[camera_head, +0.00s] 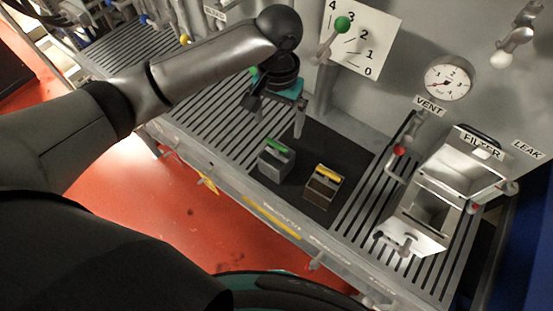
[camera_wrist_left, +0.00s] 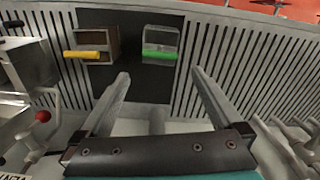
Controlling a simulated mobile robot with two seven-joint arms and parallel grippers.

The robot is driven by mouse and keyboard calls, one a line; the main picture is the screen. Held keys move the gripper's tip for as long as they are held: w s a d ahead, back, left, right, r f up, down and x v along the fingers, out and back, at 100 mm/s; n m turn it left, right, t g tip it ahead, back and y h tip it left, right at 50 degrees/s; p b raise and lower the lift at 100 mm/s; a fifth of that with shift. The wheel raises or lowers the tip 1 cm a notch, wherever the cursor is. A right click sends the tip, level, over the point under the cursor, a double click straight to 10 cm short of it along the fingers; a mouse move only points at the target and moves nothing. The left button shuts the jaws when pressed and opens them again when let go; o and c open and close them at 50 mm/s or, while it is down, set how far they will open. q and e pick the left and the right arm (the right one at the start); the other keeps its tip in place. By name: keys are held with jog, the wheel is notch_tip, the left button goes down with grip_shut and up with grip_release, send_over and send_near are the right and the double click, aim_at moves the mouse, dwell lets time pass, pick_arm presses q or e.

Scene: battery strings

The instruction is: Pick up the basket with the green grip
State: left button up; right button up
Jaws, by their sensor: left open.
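The basket with the green grip (camera_head: 275,164) is a small grey metal box standing on a dark mat. Its green grip (camera_head: 277,146) runs across the top. In the left wrist view this basket (camera_wrist_left: 161,37) is upper centre, beyond my fingertips. My left gripper (camera_head: 275,116) is open and empty, above and behind the basket in the head view, apart from it. In the left wrist view its two fingers (camera_wrist_left: 160,73) are spread, with the green grip just past the gap between them. My right gripper is not in view.
A brown basket with a yellow grip (camera_head: 322,187) stands close on the right. The dark mat (camera_head: 335,150) lies between slatted grates (camera_head: 210,130). A metal filter box (camera_head: 420,220) with red-knobbed valves stands at right. A green-knobbed lever (camera_head: 342,24) rises near my left gripper.

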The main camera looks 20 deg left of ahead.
aim_at(278, 144)
pick_arm(q)
notch_tip(278, 144, down, 9)
jog(key=shift+f+b, duration=0.1)
jog(key=shift+b, duration=0.45)
jog(key=shift+s+a+f+b, duration=0.1)
jog(key=shift+s+f+b, duration=0.1)
jog(key=shift+f, duration=1.15)
jog(key=shift+s+f+b, duration=0.1)
jog(key=shift+f+b, duration=0.1)
jog(key=shift+f, duration=1.1)
jog(key=shift+w, duration=0.1)
jog(key=c, duration=1.2)
